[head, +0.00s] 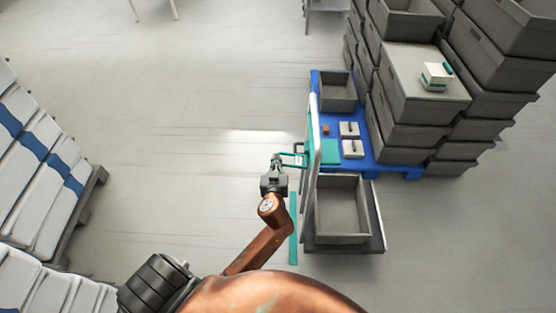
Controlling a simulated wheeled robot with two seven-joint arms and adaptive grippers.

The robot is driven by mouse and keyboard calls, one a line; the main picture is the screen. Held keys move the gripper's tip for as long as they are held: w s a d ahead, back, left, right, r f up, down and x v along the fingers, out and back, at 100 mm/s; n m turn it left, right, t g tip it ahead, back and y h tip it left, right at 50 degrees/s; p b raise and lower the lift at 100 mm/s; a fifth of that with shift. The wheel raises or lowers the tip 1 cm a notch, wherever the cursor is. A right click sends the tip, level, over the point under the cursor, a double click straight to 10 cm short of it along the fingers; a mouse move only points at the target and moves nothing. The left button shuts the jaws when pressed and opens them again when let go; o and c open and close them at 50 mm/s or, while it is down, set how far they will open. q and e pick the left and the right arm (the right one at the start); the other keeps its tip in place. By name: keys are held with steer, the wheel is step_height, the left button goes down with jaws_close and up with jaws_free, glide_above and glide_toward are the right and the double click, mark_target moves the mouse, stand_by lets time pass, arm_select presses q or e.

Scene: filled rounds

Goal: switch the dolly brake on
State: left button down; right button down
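The dolly (376,238) is a grey flat platform with a tall pale push handle (312,150) on its left side, right of the picture's centre. It bears an open grey crate (341,209). A small teal bracket or lever (295,154) sticks out to the left beside the handle; I cannot tell for sure whether it is the brake. My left gripper (278,161) is just left of this teal part, at its end. The view is too small to show whether the fingers touch it or how far they are apart. My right gripper is out of view.
Tall stacks of grey crates (402,125) stand at right. A teal strip (293,228) lies left of the dolly. Sacks (60,222) are at left; the floor between is clear.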

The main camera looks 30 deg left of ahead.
arm_select(q)
steer(key=v, duration=0.7)
steer(key=shift+s+d, duration=0.15)
steer(key=shift+s, duration=0.1)
steer(key=s+d+f+m+g+h, duration=0.15)
steer(key=s+f, duration=0.25)
steer(key=f, duration=1)
steer(key=s+d+f+m+g+h, duration=0.1)
steer(key=s+f+m+g+h, duration=0.2)
steer(key=f, duration=1.2)
steer(key=s+d+f+m+g+h, duration=0.1)
steer(key=s+d+f+m+g, duration=0.3)
steer(key=f, duration=1)
steer(key=s+a+f+g+h, duration=0.1)
steer(key=s+a+f, duration=0.1)
steer(key=s+f, duration=0.7)
steer(key=s+a+f+h, duration=0.1)
steer(key=s+f, duration=0.5)
steer(key=s, duration=0.5)
steer(key=s+a+f+g, duration=0.1)
steer(key=s+f, duration=0.2)
steer(key=s, duration=0.7)
steer(key=s+a+f+g, duration=0.2)
steer(key=s+f, duration=0.1)
steer(key=s, duration=0.7)
